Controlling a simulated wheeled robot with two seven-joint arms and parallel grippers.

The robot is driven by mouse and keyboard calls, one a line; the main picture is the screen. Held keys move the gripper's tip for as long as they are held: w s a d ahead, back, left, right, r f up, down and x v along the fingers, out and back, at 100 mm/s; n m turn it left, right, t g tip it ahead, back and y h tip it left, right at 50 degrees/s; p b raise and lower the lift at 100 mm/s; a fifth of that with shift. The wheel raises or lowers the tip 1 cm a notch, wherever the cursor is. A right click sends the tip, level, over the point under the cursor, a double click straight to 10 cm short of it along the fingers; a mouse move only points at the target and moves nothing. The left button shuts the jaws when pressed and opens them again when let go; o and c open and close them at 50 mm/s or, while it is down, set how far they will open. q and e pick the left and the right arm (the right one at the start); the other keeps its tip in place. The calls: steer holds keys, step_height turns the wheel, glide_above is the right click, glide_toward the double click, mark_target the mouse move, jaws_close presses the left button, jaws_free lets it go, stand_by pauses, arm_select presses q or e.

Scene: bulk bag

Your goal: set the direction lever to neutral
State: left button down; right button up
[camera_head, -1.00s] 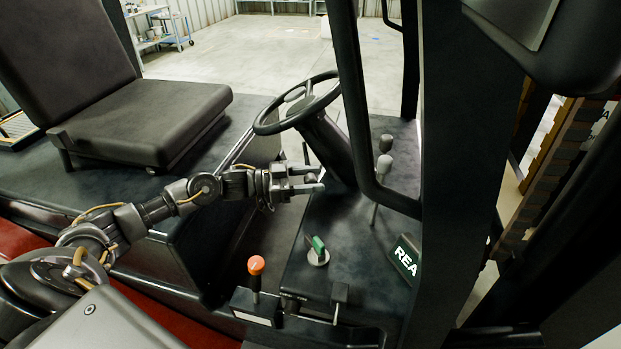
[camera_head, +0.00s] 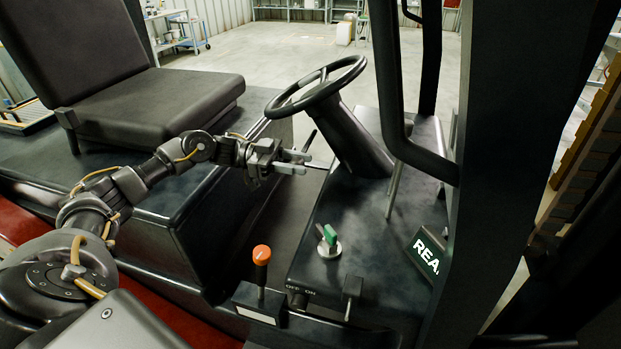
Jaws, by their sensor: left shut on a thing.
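My left gripper (camera_head: 296,162) is beside the steering column (camera_head: 350,140), on its left and below the steering wheel (camera_head: 318,88). Its fingers are shut on the direction lever, a thin stalk (camera_head: 319,167) that runs from the column side into the fingertips. The fingers hide the lever's end, so its exact setting cannot be told. A dark slanted stalk (camera_head: 310,141) shows just behind the fingertips; what it belongs to is unclear. My right gripper is out of view.
An orange-knobbed lever (camera_head: 262,256), a green key switch (camera_head: 329,237) and a small black lever (camera_head: 351,291) stand in front. A grey lever (camera_head: 393,188) and dark frame bar (camera_head: 388,70) are to the right. The seat (camera_head: 150,98) is at left.

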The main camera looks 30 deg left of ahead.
arm_select(q)
steer(key=shift+a+f, duration=0.15)
steer(key=shift+a, duration=0.1)
steer(key=shift+s+g, duration=0.1)
steer(key=shift+g, duration=0.2)
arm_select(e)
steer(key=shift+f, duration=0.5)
arm_select(q)
steer(key=c, duration=0.9)
jaws_free()
steer(key=shift+a, duration=0.15)
steer(key=shift+a+b, duration=0.35)
steer(key=shift+b, duration=0.05)
steer(key=b+v, duration=0.4)
steer(key=v, duration=0.6)
steer(key=shift+s, duration=0.1)
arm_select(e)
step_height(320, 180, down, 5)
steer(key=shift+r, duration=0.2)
